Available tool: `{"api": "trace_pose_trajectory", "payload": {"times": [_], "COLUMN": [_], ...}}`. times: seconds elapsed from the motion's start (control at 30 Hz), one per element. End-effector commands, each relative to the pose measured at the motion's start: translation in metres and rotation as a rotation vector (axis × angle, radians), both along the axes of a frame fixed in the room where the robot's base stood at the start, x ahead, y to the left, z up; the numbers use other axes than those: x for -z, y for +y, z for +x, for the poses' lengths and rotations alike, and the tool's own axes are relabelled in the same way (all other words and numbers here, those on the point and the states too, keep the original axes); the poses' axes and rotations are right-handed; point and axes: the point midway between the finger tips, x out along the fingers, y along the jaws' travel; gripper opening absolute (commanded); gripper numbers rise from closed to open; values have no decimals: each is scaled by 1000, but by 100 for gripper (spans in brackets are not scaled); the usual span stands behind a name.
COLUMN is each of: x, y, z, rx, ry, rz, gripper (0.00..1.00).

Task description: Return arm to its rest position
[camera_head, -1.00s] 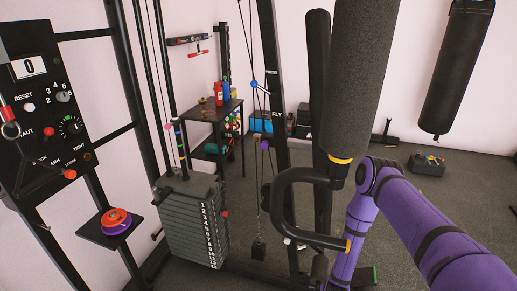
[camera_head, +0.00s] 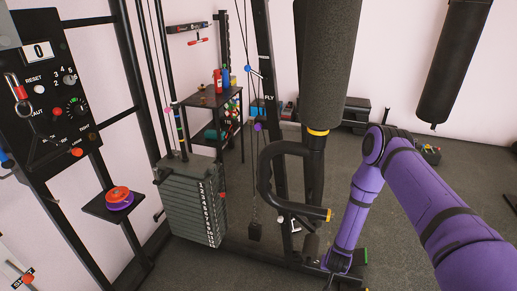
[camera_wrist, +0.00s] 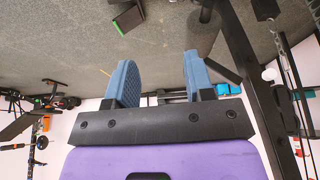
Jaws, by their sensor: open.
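A stack of weight plates (camera_head: 195,205) with white numbers stands left of centre, apart from my arm. An orange and a purple disc (camera_head: 118,197) lie stacked on a small black shelf (camera_head: 97,207) at the left.
A black padded post and curved handle (camera_head: 268,180) stand close to my forearm. A control panel (camera_head: 55,100) is at the left. A black rack (camera_head: 207,97) with bottles stands at the back. A punching bag (camera_head: 450,60) hangs at right. Grey floor is open at right.

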Motion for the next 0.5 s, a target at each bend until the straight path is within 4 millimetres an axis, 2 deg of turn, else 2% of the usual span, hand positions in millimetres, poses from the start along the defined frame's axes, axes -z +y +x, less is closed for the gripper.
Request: {"api": "trace_pose_trajectory", "payload": {"times": [0.17, 0.27, 0.5], "x": [-42, -75, -171], "y": [1, 2, 5], "z": [28, 47, 83], "rx": [-19, -33, -79], "ry": [-16, -25, -42], "rz": [20, 34, 68], "gripper": [49, 49, 49]}}
